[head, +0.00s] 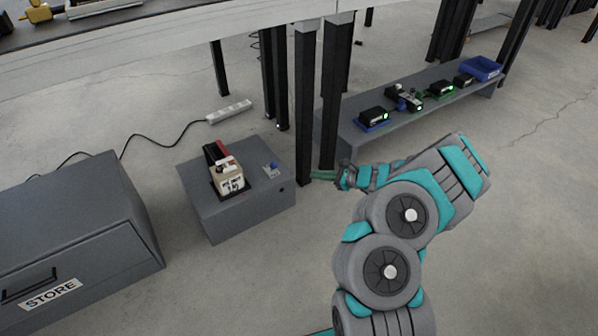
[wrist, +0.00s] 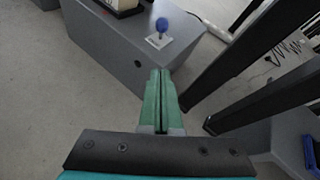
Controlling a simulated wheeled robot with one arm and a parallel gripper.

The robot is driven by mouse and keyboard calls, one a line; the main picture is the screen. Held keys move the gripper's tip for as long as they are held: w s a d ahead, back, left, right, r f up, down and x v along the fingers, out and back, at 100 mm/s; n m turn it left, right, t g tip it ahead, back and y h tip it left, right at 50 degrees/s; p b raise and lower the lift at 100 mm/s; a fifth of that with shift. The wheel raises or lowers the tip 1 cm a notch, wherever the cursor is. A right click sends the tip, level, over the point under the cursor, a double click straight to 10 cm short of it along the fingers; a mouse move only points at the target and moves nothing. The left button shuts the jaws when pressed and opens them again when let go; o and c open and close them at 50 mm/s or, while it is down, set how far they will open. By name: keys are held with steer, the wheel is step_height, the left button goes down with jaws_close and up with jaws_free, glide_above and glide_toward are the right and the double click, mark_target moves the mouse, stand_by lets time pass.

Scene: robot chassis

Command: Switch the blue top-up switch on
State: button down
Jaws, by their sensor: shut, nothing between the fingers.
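The blue switch (head: 271,168) stands on a small pale plate on top of a grey box (head: 222,213), near the right edge. In the wrist view the blue switch (wrist: 162,25) shows a round blue knob on a short stem; I cannot tell whether it is on or off. My gripper (head: 314,177) is to the right of the box, apart from the switch. In the wrist view its green fingers (wrist: 161,75) are shut and empty, pointing toward the box, with the switch ahead of the tips.
A cream and red device (head: 228,172) sits beside the switch on the box. Black table legs (head: 305,105) stand close behind my gripper. A low grey bench (head: 405,112) with several small devices is at the back right. A STORE chest (head: 75,235) is at left.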

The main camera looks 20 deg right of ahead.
mark_target(273, 165)
steer(key=x, duration=0.3)
steer(key=r+b+x, duration=0.1)
steer(key=x, duration=0.3)
steer(key=a+b+x, duration=0.1)
steer(key=x, duration=0.3)
steer(key=shift+w+a+r, duration=0.15)
steer(key=shift+w+r, duration=0.1)
steer(key=shift+r, duration=0.05)
steer(key=shift+w+a+r, duration=0.2)
steer(key=shift+w+a, duration=0.1)
steer(key=shift+a, duration=0.15)
steer(key=shift+r, duration=0.1)
steer(key=shift+w+r+g+p, duration=0.1)
steer(key=shift+g+p, duration=0.2)
steer(key=shift+p, duration=0.3)
